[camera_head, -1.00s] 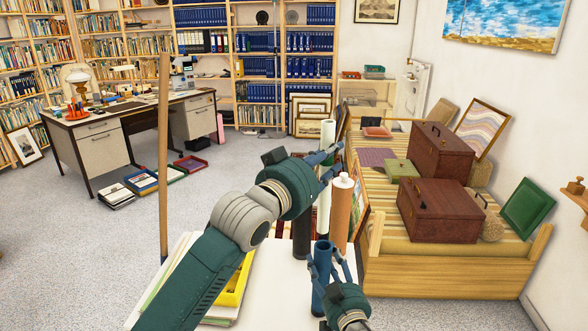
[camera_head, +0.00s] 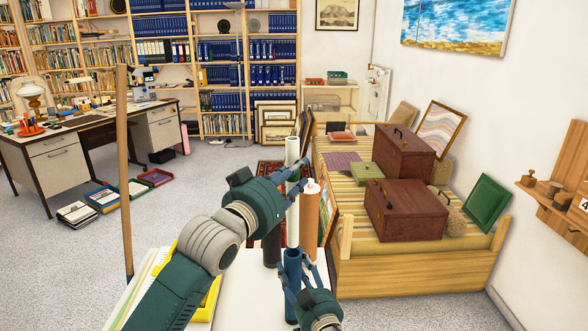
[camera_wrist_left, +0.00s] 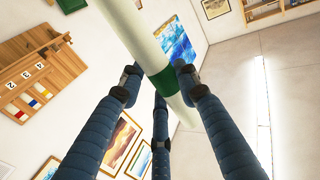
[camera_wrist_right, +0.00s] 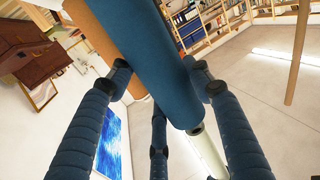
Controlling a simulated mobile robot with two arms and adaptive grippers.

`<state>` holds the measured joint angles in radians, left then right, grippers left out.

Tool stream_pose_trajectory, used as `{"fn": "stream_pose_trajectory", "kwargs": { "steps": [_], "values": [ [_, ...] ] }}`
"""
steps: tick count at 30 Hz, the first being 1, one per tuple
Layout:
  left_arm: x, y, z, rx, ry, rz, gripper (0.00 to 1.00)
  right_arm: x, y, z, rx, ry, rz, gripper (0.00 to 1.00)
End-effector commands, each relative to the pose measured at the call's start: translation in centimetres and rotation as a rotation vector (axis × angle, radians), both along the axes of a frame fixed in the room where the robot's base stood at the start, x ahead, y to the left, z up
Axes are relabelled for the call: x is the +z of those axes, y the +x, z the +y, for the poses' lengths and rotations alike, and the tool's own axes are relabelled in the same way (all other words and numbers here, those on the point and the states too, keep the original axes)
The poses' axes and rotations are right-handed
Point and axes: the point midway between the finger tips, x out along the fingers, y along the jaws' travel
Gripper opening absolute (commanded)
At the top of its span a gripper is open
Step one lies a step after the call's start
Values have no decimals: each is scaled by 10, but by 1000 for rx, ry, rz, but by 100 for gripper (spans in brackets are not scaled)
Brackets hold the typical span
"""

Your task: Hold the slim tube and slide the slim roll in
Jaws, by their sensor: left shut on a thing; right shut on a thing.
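The slim roll (camera_head: 292,218) is pale with a green band and stands upright. My left gripper (camera_head: 293,187) is shut on it; the left wrist view shows the fingers around the green band (camera_wrist_left: 160,80). The slim tube (camera_head: 291,272) is blue and upright, directly below the roll. My right gripper (camera_head: 300,276) is shut on it, and the right wrist view shows the tube (camera_wrist_right: 150,65) between the fingers. The roll's lower end (camera_wrist_right: 196,129) shows close to the tube's end there. I cannot tell whether it is inside the tube's mouth.
A brown tube with a white cap (camera_head: 310,220) and a black tube (camera_head: 272,248) stand close beside the slim tube. A white table (camera_head: 245,290) lies below. A wooden bed-like bench (camera_head: 420,270) with dark red boxes (camera_head: 405,208) is at the right.

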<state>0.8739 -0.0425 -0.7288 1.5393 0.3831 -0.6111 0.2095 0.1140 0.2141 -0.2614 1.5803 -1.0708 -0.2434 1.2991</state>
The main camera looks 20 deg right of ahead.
Motion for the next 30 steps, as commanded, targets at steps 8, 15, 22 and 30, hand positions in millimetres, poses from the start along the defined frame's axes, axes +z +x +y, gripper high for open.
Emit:
{"fn": "stream_pose_trajectory", "kwargs": {
  "steps": [8,15,22,30],
  "values": [
    [-15,0,0,0,1,1,2,0,0,0,0,0,0,18],
    [-27,0,0,0,1,1,2,0,0,0,0,0,0,18],
    [-39,0,0,1,1,1,2,0,0,0,0,0,0,18],
    [-52,0,0,1,0,1,2,0,0,0,0,0,0,18]
  ]
}}
